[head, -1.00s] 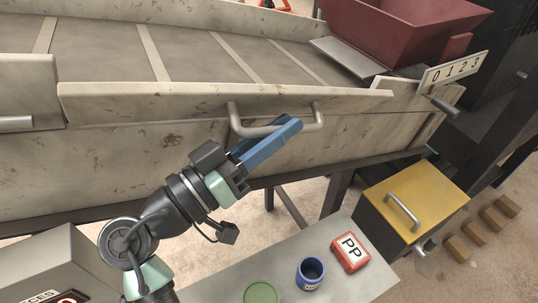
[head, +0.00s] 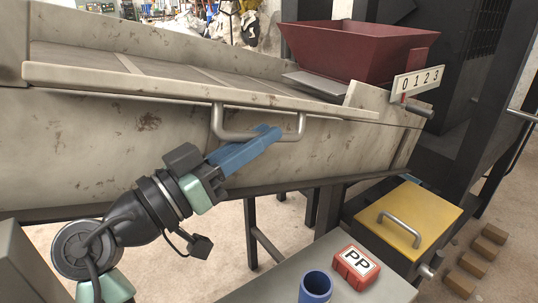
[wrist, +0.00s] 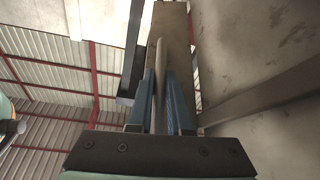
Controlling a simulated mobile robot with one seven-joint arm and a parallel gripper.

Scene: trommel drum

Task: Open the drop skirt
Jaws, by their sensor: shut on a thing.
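The drop skirt (head: 150,90) is the long, pale, scuffed panel along the near side of the drum trough in the head view. A grey bar handle (head: 216,124) sticks out from it. My gripper (head: 268,135) has its blue fingers at the right part of this handle. In the wrist view, the fingers (wrist: 158,110) are closed on a pale bar (wrist: 160,70), the handle. My fingers hide part of the handle in the head view.
A red hopper (head: 355,55) and a 0 1 2 3 scale plate (head: 418,82) stand at the upper right. Below are a yellow-lidded box (head: 410,215), a red PP block (head: 355,267) and a blue cup (head: 315,287) on a grey table (head: 255,290).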

